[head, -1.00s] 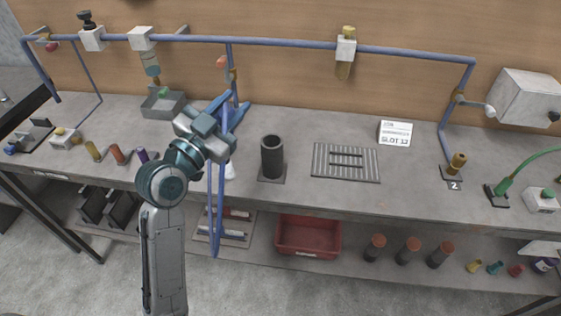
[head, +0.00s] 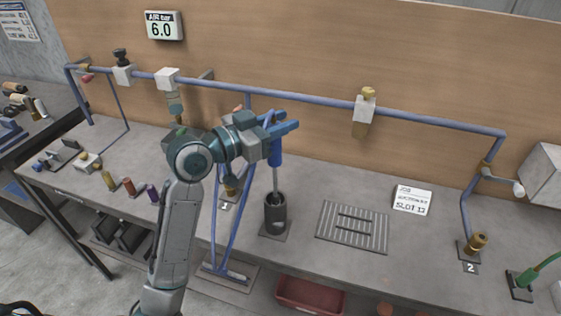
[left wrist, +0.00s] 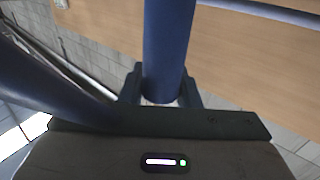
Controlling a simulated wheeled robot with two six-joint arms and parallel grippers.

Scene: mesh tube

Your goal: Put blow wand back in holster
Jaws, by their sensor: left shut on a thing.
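My left gripper (head: 275,127) is shut on the blue handle of the blow wand (head: 275,152), above the bench. The wand hangs upright, with its thin grey tube pointing down. The dark cylindrical holster (head: 276,216) stands on the bench directly below. The tube's lower end meets the holster's mouth in the picture; I cannot tell how deep it is inside. In the left wrist view the blue handle (left wrist: 168,45) is between the fingers. A blue hose loops down from the wand side past the bench's front edge. My right gripper is in neither view.
A ribbed grey plate (head: 353,229) and a slot card (head: 412,200) lie right of the holster. A blue pipe (head: 310,98) runs across behind. Small coloured cylinders (head: 129,187) stand at left. A red bin (head: 310,295) is below the bench.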

